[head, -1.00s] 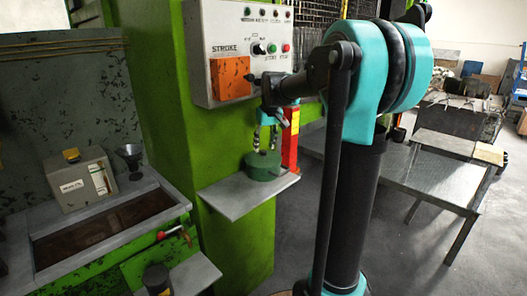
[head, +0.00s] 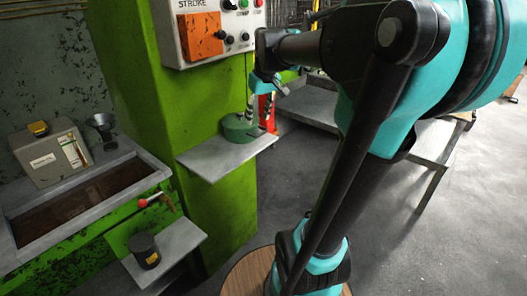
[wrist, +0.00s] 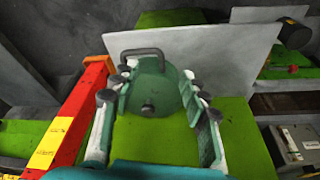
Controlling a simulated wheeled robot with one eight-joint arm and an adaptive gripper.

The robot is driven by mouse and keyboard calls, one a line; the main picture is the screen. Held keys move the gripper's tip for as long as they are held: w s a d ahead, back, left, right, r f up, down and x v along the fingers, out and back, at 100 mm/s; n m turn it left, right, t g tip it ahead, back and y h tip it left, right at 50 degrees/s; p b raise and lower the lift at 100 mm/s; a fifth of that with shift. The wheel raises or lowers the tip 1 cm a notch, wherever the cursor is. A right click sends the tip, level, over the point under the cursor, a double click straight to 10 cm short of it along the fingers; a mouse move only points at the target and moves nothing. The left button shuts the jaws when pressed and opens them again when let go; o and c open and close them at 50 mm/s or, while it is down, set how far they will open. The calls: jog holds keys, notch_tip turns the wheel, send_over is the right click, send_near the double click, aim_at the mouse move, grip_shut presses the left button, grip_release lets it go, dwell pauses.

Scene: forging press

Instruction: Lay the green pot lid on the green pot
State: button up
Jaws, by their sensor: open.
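The green pot (head: 238,130) sits on a small grey shelf (head: 205,160) on the side of the green press. In the wrist view a round green top with a dark knob, which looks like the green pot lid (wrist: 150,94), lies over the pot. A dark loop handle (wrist: 142,53) sticks out beyond its far edge. The seam between lid and pot is not clear, so I cannot tell whether it sits fully flat. My gripper (head: 259,117) is open just above the pot. In the wrist view its fingers (wrist: 158,78) stand on either side of the lid, with nothing held between them.
The press column (head: 150,80) stands close behind the shelf. A control box (head: 205,30) hangs above. A red and yellow post (wrist: 68,130) is close beside my gripper. A trough (head: 85,195) and a dark cylinder (head: 144,250) are at left. A metal table (head: 310,105) stands at right.

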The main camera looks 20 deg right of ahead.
jog(key=s+f+m, duration=0.1)
jog(key=s+f, duration=0.8)
jog(key=f, duration=0.2)
jog(key=s+f+m+t+h, duration=0.1)
jog(key=s+f+m, duration=0.1)
jog(key=s+f, duration=0.6)
notch_tip(320, 180, down, 3)
jog(key=shift+s+f+m, duration=0.2)
jog(key=shift+s+m, duration=0.1)
jog(key=shift+s, duration=0.05)
